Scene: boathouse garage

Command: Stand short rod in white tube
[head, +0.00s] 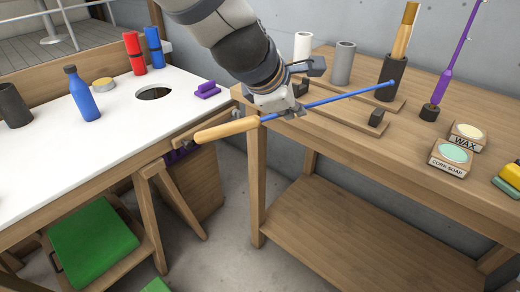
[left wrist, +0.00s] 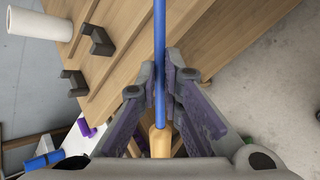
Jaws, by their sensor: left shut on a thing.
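My left gripper (head: 290,110) is shut on a blue rod (head: 345,96) with a tan handle (head: 227,130). The rod lies near level, handle to the left and tip overlapping the black tube in the picture; I cannot tell if they touch. The left wrist view shows the blue shaft (left wrist: 160,45) between the fingers (left wrist: 160,85). The white tube (head: 302,46) stands upright at the back left of the wooden bench, behind my gripper. It also shows in the left wrist view (left wrist: 40,23), apart from the rod. My right gripper is not in view.
A grey tube (head: 343,63) and a black tube (head: 392,80) holding a wooden-handled rod stand right of the white tube. A purple rod (head: 444,85) stands farther right. Black brackets (head: 376,118), wax and soap boxes (head: 451,157) sit on the bench (head: 400,170).

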